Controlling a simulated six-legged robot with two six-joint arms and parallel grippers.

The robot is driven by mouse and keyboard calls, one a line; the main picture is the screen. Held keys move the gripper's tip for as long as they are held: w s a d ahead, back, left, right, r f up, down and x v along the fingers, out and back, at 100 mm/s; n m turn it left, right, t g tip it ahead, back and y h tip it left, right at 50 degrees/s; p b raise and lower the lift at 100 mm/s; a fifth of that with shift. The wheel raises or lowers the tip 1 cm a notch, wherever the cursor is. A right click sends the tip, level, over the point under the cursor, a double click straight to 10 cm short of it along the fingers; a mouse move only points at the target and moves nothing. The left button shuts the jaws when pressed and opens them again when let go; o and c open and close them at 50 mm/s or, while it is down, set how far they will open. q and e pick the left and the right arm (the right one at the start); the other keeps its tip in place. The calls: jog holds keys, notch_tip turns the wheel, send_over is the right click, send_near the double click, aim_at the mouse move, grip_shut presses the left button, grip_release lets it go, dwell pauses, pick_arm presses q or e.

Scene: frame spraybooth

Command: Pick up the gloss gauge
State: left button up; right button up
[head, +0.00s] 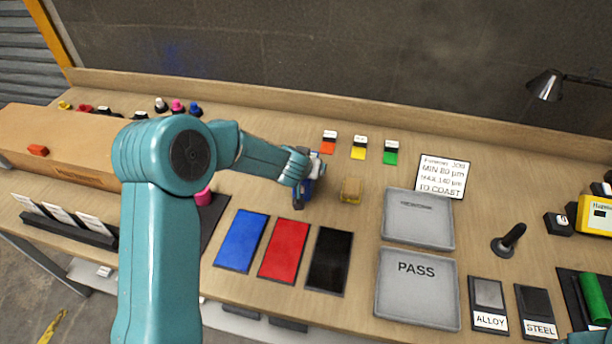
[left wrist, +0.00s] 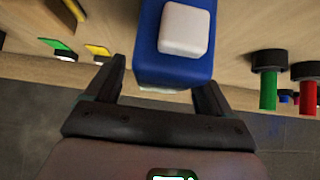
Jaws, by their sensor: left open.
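A blue, boxy device with a pale square pad on top, which looks like the gloss gauge (head: 304,193), stands on the bench behind the coloured panels. In the left wrist view the gauge (left wrist: 150,62) lies ahead of and partly between my open fingers. My left gripper (head: 312,174) is at the gauge and hides part of it in the head view. The left wrist view shows both fingers of my left gripper (left wrist: 160,84) spread, one on each side; contact cannot be told. My right gripper is not in view.
A small yellowish block (head: 350,191) stands just right of the gauge. Blue (head: 241,240), red (head: 284,249) and black (head: 328,261) panels lie in front. Grey trays, one marked PASS (head: 417,290), lie to the right.

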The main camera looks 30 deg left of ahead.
pick_arm(q)
jog(key=shift+x, duration=1.25)
jog(key=shift+s+r, duration=0.35)
jog(key=shift+r, duration=0.05)
jog(key=shift+w+f, duration=0.2)
jog(key=shift+f, duration=0.05)
jog(key=c, duration=1.3)
jog(key=shift+o, duration=0.2)
jog(key=shift+s+r, duration=0.1)
jog(key=shift+r, duration=0.05)
jog(key=shift+r, duration=0.15)
